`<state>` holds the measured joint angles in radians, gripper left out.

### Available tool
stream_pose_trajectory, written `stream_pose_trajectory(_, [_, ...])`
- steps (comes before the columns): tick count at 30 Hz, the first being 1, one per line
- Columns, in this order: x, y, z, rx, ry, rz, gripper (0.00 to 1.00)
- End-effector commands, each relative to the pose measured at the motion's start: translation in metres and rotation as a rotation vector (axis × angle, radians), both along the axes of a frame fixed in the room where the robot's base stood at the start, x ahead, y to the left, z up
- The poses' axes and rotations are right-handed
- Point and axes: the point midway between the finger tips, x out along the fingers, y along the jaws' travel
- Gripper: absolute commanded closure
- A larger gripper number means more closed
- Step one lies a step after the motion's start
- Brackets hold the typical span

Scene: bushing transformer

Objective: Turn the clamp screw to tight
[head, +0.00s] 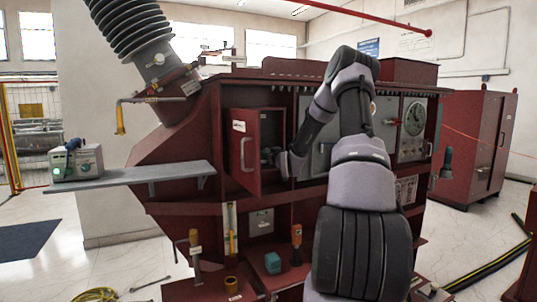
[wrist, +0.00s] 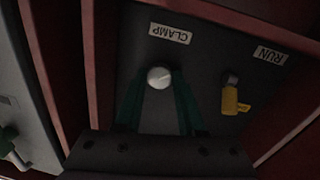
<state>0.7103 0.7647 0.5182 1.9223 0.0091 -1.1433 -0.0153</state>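The clamp screw (wrist: 159,77) is a pale round head on a dark panel, beside a white label (wrist: 170,33) that reads CLAMP and appears upside down in the wrist view. The two dark green fingers of my gripper (wrist: 159,84) stand on either side of the screw head, which fills the gap between their tips. The gripper looks shut on it. In the head view the end of my arm reaches into the red cabinet, by an open red door (head: 246,150). The screw cannot be made out there.
A yellow-tagged part (wrist: 232,98) sits right of the screw, near a RUN label (wrist: 270,55). Red cabinet walls border the panel. In the head view a grey shelf (head: 130,176) juts out left of the open door, and several tools stand on the lower red ledge.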

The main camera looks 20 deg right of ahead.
Motion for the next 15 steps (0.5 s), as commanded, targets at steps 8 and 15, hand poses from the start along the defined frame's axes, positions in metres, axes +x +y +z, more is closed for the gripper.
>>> stream_pose_trajectory(8, [-0.0002,-0.0004,0.0001,0.008,0.0,-0.001,1.0])
stream_pose_trajectory(15, [-0.0004,-0.0008,0.0003,0.088,0.003,-0.001,1.0])
